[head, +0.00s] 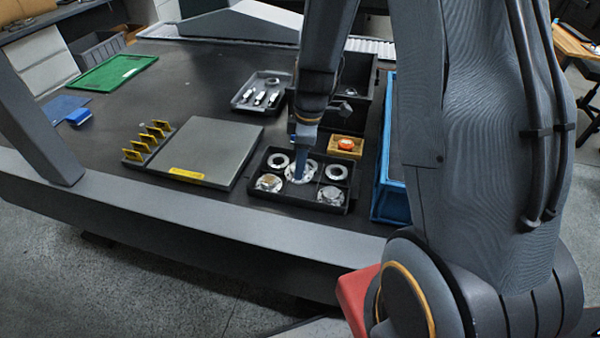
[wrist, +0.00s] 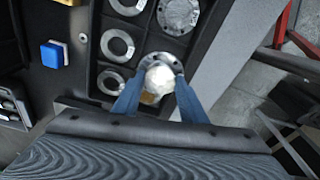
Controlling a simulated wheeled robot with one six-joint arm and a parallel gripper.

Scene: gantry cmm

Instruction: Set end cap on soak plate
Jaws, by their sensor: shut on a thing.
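My gripper (head: 300,172) points down over the black parts tray. In the wrist view, its blue fingers (wrist: 159,80) are shut on a shiny, domed metal end cap (wrist: 158,77) with a holed flange. The end cap also shows in the head view (head: 291,172), partly hidden by the fingers. I cannot tell whether it still touches the tray floor. The likely soak plate is a flat grey plate (head: 215,145) with a yellow label on its front edge, left of the tray. Nothing lies on it.
The divided black tray (head: 346,184) holds several other metal rings and flanged parts (head: 330,195). Yellow upright markers (head: 147,142) line the plate's left side. A wooden box (head: 345,153) with an orange item stands behind the tray. A blue bin (head: 385,200) stands right.

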